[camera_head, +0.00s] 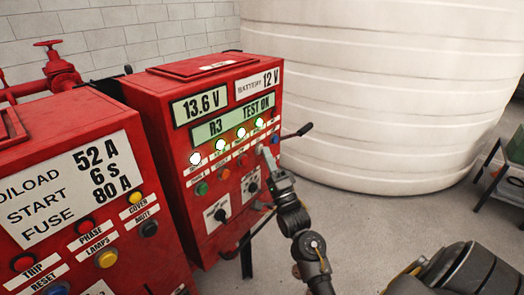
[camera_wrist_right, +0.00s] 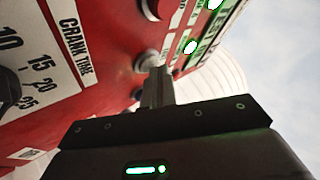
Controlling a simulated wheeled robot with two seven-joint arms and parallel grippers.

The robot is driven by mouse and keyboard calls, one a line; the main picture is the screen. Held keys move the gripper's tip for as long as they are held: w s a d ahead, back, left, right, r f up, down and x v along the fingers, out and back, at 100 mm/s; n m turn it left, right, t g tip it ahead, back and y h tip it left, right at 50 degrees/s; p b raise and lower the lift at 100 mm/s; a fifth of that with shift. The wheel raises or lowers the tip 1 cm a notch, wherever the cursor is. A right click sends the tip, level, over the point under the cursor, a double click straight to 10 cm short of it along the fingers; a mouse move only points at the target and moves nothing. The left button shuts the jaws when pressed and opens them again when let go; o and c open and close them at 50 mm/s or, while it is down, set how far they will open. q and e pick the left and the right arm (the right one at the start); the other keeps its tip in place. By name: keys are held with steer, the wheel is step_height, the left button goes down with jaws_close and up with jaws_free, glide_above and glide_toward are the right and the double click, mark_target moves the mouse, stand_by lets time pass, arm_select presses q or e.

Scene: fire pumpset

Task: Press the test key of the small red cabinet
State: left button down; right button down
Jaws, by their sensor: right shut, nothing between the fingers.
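The small red cabinet (camera_head: 205,90) stands in the middle left of the head view, its front sloping toward me. My left gripper is not in view.
Several lit lamps (camera_head: 241,132) sit above the buttons, with selector knobs (camera_head: 220,214) below. A black lever (camera_head: 297,132) sticks out at the cabinet's right side. A larger red cabinet (camera_head: 60,130) stands left, a white tank (camera_head: 380,90) behind.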

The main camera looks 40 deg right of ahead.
steer(key=shift+s, duration=0.15)
steer(key=shift+s+d+p, duration=0.2)
steer(key=shift+s+p, duration=0.1)
steer(key=shift+s, duration=0.35)
steer(key=shift+s+d+p, duration=0.25)
steer(key=shift+s+p, duration=0.05)
steer(key=shift+s, duration=0.5)
steer(key=shift+s+d+p, duration=0.25)
steer(key=shift+s, duration=0.55)
steer(key=shift+s+d+p, duration=0.25)
steer(key=shift+s+p, duration=0.05)
steer(key=shift+s, duration=0.5)
